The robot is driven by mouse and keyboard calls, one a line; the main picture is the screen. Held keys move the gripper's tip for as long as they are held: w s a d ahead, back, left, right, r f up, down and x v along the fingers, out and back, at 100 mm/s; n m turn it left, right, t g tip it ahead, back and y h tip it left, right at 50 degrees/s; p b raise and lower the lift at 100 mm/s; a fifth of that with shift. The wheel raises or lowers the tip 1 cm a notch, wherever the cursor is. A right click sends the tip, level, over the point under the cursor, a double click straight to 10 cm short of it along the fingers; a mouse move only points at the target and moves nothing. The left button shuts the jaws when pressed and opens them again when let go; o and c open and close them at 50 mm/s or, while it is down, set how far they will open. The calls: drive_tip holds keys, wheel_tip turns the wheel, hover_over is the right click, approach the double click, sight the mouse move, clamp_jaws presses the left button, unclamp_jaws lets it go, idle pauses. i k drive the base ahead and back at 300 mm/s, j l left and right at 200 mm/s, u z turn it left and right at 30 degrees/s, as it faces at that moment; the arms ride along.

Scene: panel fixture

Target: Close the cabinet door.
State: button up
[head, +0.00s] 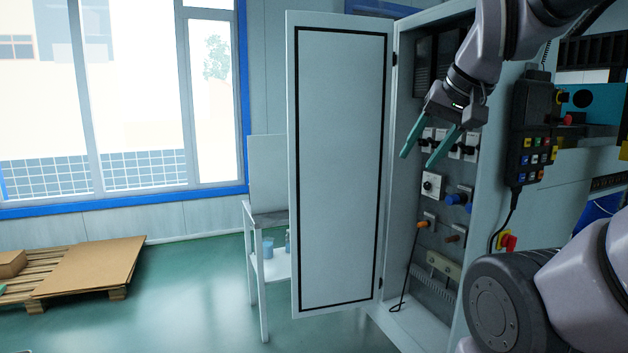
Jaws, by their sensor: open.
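The cabinet door (342,170) is a tall pale panel with a black seal line around its inner face. It stands wide open, swung out to the left of the cabinet (480,220), with hinges along its right edge. My gripper (420,160) has two green fingers spread apart with nothing between them. It is in front of the cabinet opening, to the right of the door's hinge edge, and does not appear to touch the door. Its fingers hide part of the switches behind.
Inside the cabinet are switches (433,185), a blue knob (458,199) and a hooked rod (408,262). A control pendant (532,135) hangs on the cabinet's right side. A small white table (262,225) stands behind the door.

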sight(339, 65)
drive_tip(key=i+j+u, duration=0.1)
drive_tip(key=u, duration=0.25)
drive_tip(key=i+u, duration=0.1)
drive_tip(key=u, duration=0.3)
drive_tip(key=i+u, duration=0.1)
drive_tip(key=u, duration=0.25)
drive_tip(key=i, duration=1.35)
drive_tip(key=i+j, duration=0.15)
drive_tip(key=i, duration=2.55)
drive_tip(key=z, duration=0.5)
drive_tip(key=i+z, duration=0.15)
drive_tip(key=z, duration=0.35)
drive_tip(key=j+z, duration=0.1)
drive_tip(key=z, duration=0.35)
drive_tip(key=i+j+z, duration=0.1)
drive_tip(key=z, duration=2.35)
drive_tip(key=j+z, duration=0.15)
drive_tip(key=j, duration=0.6)
drive_tip(key=l, duration=0.3)
